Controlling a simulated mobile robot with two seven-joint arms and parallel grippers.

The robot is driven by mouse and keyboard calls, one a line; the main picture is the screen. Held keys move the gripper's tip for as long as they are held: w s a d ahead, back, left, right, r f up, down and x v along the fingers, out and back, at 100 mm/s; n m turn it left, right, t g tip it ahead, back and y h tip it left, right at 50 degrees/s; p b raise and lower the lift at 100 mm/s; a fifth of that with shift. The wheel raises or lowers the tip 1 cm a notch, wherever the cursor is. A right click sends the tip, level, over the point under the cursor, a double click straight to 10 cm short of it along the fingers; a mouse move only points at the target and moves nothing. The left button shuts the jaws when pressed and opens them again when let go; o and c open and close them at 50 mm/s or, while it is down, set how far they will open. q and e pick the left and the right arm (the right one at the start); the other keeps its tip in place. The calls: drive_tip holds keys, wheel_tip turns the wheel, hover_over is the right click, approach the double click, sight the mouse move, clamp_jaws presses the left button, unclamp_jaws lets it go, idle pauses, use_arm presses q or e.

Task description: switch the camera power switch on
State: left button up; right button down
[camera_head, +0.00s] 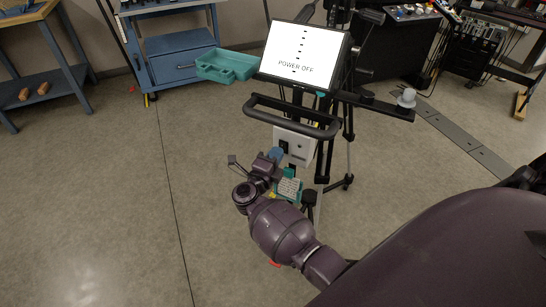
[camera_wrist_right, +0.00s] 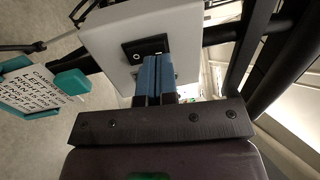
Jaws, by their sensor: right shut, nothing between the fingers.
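The camera power switch (camera_wrist_right: 145,48) is a black rocker marked with a white circle, on the white box (camera_wrist_right: 108,35) in the right wrist view. In the head view the white box (camera_head: 300,151) sits on the stand below the black handle, with the dark switch (camera_head: 284,146) on its left part. The screen (camera_head: 301,52) above reads "POWER OFF". My right gripper (camera_head: 276,153) is shut and empty at the box. In the wrist view its blue fingertips (camera_wrist_right: 155,62) overlap the lower edge of the switch; I cannot tell whether they touch. My left gripper is out of view.
A printed card (camera_wrist_right: 35,88) with teal clips hangs beside the box. The black handle (camera_head: 292,115) and side arm (camera_head: 375,103) of the stand are close above. The floor at left is clear.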

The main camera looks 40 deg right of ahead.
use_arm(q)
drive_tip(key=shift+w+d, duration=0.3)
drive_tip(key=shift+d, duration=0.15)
use_arm(e)
drive_tip(key=shift+w+d, duration=0.3)
drive_tip(key=shift+d, duration=0.35)
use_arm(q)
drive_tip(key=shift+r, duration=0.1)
use_arm(e)
drive_tip(key=shift+r, duration=0.15)
